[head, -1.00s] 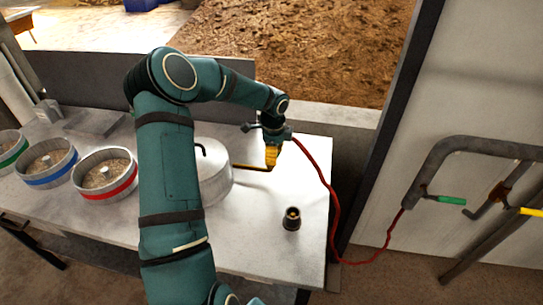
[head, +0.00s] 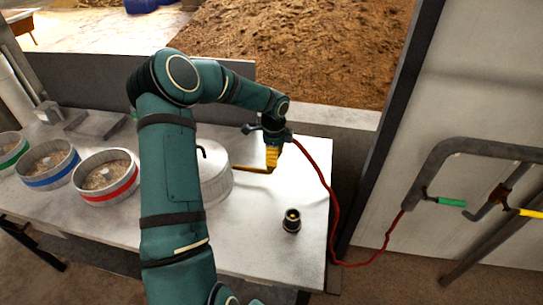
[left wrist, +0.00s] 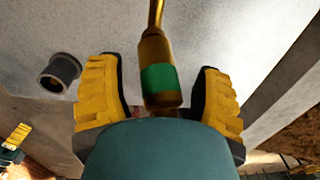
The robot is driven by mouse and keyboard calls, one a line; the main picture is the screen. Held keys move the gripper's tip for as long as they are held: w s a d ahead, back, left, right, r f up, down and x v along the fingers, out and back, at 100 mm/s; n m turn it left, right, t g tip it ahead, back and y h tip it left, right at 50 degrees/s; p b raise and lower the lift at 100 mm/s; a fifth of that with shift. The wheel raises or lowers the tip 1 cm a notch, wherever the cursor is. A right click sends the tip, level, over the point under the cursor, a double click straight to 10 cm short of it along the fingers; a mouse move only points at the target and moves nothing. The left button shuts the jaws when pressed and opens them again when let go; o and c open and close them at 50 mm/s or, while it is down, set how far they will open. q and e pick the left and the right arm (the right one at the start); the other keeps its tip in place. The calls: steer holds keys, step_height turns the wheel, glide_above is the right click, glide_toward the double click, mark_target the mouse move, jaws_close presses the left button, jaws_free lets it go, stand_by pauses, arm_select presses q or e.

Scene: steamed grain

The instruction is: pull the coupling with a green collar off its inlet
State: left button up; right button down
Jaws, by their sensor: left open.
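The coupling with a green collar (left wrist: 158,80) is a brass cylinder at the end of a brass pipe (head: 252,169), which comes out of the steel pot (head: 215,178). My left gripper (head: 272,157) is open at that pipe's end; its yellow fingers hide the coupling in the head view. In the left wrist view, the fingers stand on either side of the coupling, with a visible gap at each side. The inlet joint is not clearly seen. A yellow finger pad, seemingly my right gripper (left wrist: 16,138), shows at the lower left; its opening cannot be made out.
A dark hollow cylinder (head: 292,221) stands on the table (head: 262,245); it also shows in the left wrist view (left wrist: 60,73). A red hose (head: 334,205) runs from near my gripper to wall pipes (head: 430,165) with green and yellow handles. Several sieves (head: 108,175) stand at left.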

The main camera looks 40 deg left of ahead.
arm_select(q)
steer(key=f, duration=0.1)
steer(key=s, duration=0.1)
steer(key=s+f, duration=0.1)
steer(key=shift+a+f+g, duration=0.25)
steer(key=shift+f+g, duration=0.05)
steer(key=shift+g, duration=0.1)
jaws_close()
steer(key=shift+w+r+p, duration=0.1)
steer(key=shift+r+p, duration=0.15)
steer(key=shift+p, duration=0.15)
steer(key=shift+w+a+r+p, duration=0.2)
steer(key=shift+r+p, duration=0.55)
steer(key=shift+a+r+p, duration=0.15)
steer(key=shift+r+p, duration=0.6)
steer(key=shift+r, duration=0.15)
steer(key=shift+r+p, duration=0.4)
steer(key=shift+r, duration=0.3)
steer(key=shift+w+r+p, duration=0.25)
steer(key=shift+r+p, duration=0.05)
steer(key=shift+r, duration=0.25)
